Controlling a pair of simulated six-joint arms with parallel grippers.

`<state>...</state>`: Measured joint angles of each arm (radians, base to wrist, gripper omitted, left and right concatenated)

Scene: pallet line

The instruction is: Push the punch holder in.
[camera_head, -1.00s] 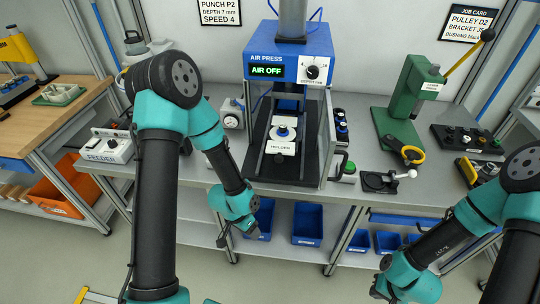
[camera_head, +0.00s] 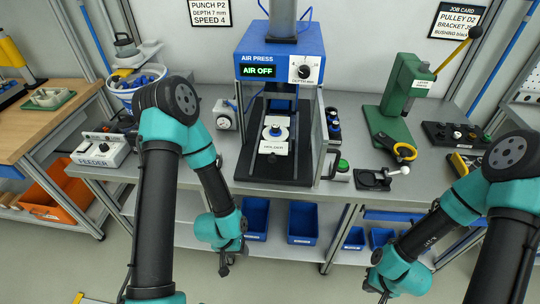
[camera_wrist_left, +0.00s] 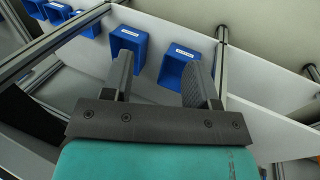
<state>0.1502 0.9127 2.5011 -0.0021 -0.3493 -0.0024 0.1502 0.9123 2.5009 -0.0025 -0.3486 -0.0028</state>
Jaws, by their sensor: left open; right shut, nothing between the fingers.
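The punch holder (camera_head: 276,149) is a white block labelled HOLDER with a dark blue knob on top. It sits on the black bed of the air press (camera_head: 281,70), whose display reads AIR OFF. How far in the holder sits I cannot tell. My left gripper (camera_head: 224,268) hangs low in front of the bench, below and left of the holder and apart from it. In the left wrist view my left gripper (camera_wrist_left: 157,75) is open with nothing between its fingers. My right gripper (camera_head: 382,293) is low at the right front, shut and empty.
A green button box (camera_head: 342,169) and a green lever press (camera_head: 398,110) are farther right. The feeder (camera_head: 97,150) is left. Blue bins (camera_head: 302,222) sit on the shelf below.

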